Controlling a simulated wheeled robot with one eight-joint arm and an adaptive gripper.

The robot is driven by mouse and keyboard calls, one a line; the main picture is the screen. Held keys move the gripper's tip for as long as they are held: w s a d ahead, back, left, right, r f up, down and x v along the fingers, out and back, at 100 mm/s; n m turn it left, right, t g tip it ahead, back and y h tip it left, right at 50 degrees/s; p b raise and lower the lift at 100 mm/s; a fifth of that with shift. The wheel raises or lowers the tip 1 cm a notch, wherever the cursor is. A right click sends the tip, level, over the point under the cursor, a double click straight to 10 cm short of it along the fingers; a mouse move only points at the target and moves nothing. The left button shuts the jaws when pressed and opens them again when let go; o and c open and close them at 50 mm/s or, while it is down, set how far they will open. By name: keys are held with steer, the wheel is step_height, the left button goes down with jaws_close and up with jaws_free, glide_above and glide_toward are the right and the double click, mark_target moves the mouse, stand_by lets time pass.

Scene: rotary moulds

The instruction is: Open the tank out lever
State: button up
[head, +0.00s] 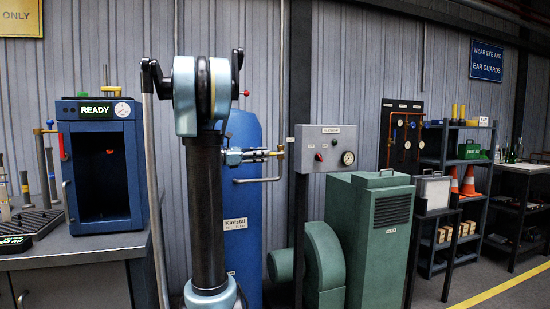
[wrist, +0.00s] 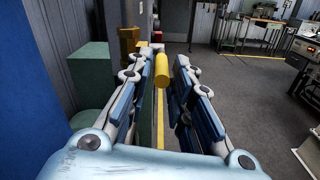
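The blue tank (head: 243,215) stands against the wall behind my arm in the head view, with a white label on its front. My gripper (head: 278,154) reaches to the right in front of it, beside a small orange-yellow part on thin pipework. In the wrist view my gripper (wrist: 166,62) is open, its two fingers apart. A yellow cylinder (wrist: 161,70), possibly the lever's grip, shows upright between the fingertips, nearer the left one. A gap shows on its right; I cannot tell whether it touches the left finger. My arm hides part of the tank, and the lever's joint is unclear.
A grey control panel (head: 327,148) with a gauge and a green machine (head: 375,235) stand right of the tank. A blue cabinet (head: 101,165) reading READY sits on a bench at left. A shelf (head: 452,190) stands further right. Open floor (wrist: 235,95) lies right in the wrist view.

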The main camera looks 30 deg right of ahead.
mark_target(277, 154)
steer(key=shift+x, duration=3.45)
steer(key=shift+c, duration=0.3)
jaws_close()
